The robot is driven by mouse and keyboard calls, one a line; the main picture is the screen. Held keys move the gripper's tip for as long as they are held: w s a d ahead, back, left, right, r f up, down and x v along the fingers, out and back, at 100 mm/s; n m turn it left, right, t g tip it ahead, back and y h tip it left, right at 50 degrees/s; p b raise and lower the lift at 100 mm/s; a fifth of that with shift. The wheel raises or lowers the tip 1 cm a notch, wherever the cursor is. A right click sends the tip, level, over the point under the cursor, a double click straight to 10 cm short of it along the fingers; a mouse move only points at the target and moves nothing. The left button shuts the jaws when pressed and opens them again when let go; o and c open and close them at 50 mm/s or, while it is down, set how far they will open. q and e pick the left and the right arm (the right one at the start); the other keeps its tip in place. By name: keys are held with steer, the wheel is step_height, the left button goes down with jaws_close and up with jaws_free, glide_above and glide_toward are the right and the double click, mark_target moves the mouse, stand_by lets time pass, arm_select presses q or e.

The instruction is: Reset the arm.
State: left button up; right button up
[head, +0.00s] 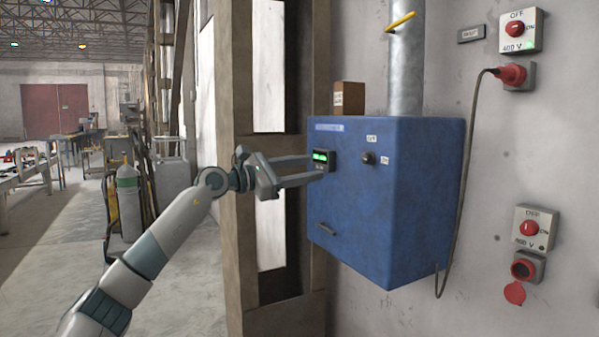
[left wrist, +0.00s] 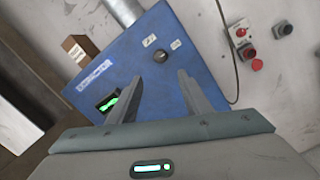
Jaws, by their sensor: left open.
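A blue control box (head: 350,210) hangs on the wall. Its front has a small display (head: 323,160) with green digits and a black knob (head: 368,158) between two white labels. My left gripper (head: 318,166) is open, with its fingers pointing at the front of the box, near the display. In the left wrist view the two fingers (left wrist: 158,92) are spread and nothing is between them. There the knob (left wrist: 160,57) lies beyond the fingertips, and the display (left wrist: 107,101) is beside the left finger. I cannot tell whether a finger touches the box. My right gripper is not in view.
A grey pipe (head: 405,70) with a yellow lever (head: 401,22) rises above the box. A small brown carton (head: 349,98) stands on top. A cable runs from the red plug (head: 510,75) down beside the box. Another switch (head: 531,228) and socket are at right. A wooden post stands left.

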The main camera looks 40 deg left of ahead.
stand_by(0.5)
